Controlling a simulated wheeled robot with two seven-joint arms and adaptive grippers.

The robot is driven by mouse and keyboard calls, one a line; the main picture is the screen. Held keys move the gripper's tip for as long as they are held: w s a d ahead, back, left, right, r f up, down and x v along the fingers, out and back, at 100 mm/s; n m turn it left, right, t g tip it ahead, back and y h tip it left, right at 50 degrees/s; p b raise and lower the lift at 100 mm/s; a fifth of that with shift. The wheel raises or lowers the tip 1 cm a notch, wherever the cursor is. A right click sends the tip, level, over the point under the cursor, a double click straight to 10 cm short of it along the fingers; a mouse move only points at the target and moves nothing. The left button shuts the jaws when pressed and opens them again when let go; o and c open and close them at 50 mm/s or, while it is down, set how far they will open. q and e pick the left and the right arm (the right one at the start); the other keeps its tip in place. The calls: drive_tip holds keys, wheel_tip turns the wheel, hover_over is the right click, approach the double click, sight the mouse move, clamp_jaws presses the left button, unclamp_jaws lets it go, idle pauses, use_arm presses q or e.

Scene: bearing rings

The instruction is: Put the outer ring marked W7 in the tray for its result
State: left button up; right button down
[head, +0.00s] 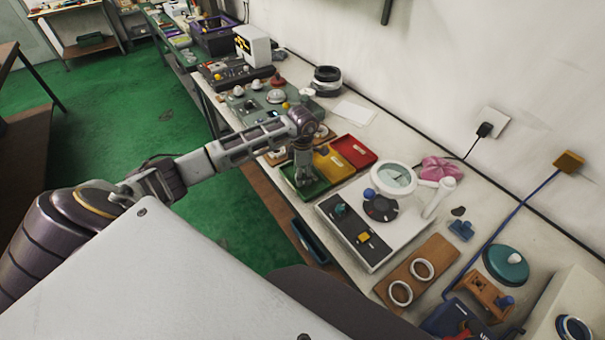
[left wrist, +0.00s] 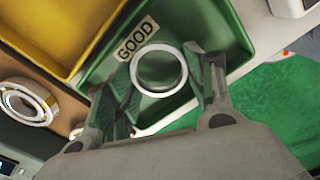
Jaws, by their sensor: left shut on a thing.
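My left gripper (left wrist: 165,95) is shut on a pale metal outer ring (left wrist: 185,75), one finger on each side of it. The ring is over the green tray (left wrist: 225,40), whose label reads GOOD. I cannot tell whether the ring touches the tray floor, and no W7 mark is readable. In the head view my left gripper (head: 302,178) points down into the green tray (head: 316,192). The yellow tray (head: 333,165) and red tray (head: 354,151) stand beside it and look empty. My right gripper does not show.
A measuring device with a round dial (head: 393,178) stands right of the trays. Two rings lie on a brown board (head: 418,272) nearer me. Another ring (left wrist: 28,102) sits on a brown surface left of the green tray in the wrist view. The green floor lies beyond the bench edge.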

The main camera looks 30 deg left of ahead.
use_arm(q)
drive_tip(key=shift+f, duration=0.35)
drive_tip(key=o, duration=0.8)
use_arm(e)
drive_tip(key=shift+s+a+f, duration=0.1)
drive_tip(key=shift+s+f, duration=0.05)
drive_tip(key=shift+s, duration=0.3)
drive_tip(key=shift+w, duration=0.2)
use_arm(q)
drive_tip(key=shift+r, duration=0.2)
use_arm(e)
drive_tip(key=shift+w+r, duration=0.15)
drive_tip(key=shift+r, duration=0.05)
use_arm(q)
wheel_tip(320, 180, up, 12)
drive_tip(key=b, duration=0.1)
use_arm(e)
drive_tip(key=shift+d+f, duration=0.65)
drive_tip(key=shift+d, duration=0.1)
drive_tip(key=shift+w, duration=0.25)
